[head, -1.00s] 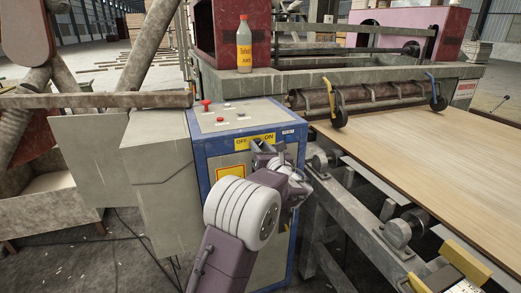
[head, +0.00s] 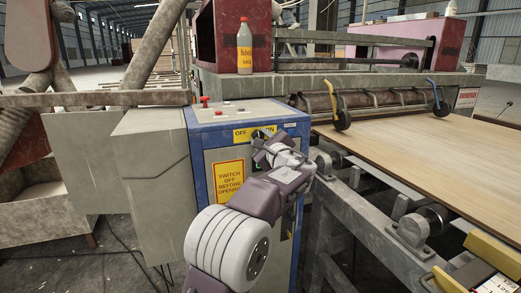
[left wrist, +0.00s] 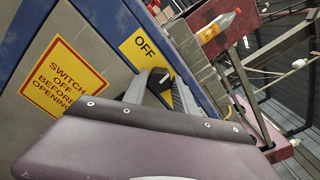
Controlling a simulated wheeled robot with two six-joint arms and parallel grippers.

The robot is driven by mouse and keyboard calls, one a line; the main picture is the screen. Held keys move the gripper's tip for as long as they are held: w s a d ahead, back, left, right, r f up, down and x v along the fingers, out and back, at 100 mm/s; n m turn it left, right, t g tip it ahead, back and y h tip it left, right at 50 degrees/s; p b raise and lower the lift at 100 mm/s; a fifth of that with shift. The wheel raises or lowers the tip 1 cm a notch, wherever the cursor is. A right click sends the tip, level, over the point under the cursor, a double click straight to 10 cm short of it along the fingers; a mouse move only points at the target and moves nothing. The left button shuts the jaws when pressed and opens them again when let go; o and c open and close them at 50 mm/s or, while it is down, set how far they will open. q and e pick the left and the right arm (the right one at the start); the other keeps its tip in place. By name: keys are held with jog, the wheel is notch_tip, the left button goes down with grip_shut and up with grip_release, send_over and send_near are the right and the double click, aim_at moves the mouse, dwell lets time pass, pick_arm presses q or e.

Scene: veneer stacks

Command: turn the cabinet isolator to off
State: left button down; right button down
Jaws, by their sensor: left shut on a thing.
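The control cabinet (head: 191,165) has a blue frame and a yellow OFF/ON plate (head: 240,136) high on its front. The plate also shows in the left wrist view (left wrist: 134,52), with OFF readable and ON hidden there. The isolator, a dark round knob (left wrist: 158,80) with a white mark, sits at the plate's lower edge. My left gripper (head: 262,141) is at the plate, shut on the isolator, with a finger on each side of it. In the head view the gripper mostly hides the knob. I cannot tell its exact setting. My right gripper is not in view.
A yellow SWITCH OFF BEFORE OPENING sign (head: 228,181) is below the plate. Red buttons (head: 205,101) and a bottle (head: 244,47) stand above. A conveyor with a veneer sheet (head: 430,150) and rollers (head: 412,228) lies close on the right.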

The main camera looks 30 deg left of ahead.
pick_arm(q)
jog(key=shift+f+n+b, duration=0.2)
jog(key=shift+n+b, duration=2.6)
jog(key=shift+n, duration=0.7)
jog(key=c, duration=1)
grip_release()
jog(key=shift+r, duration=0.1)
jog(key=v, duration=0.9)
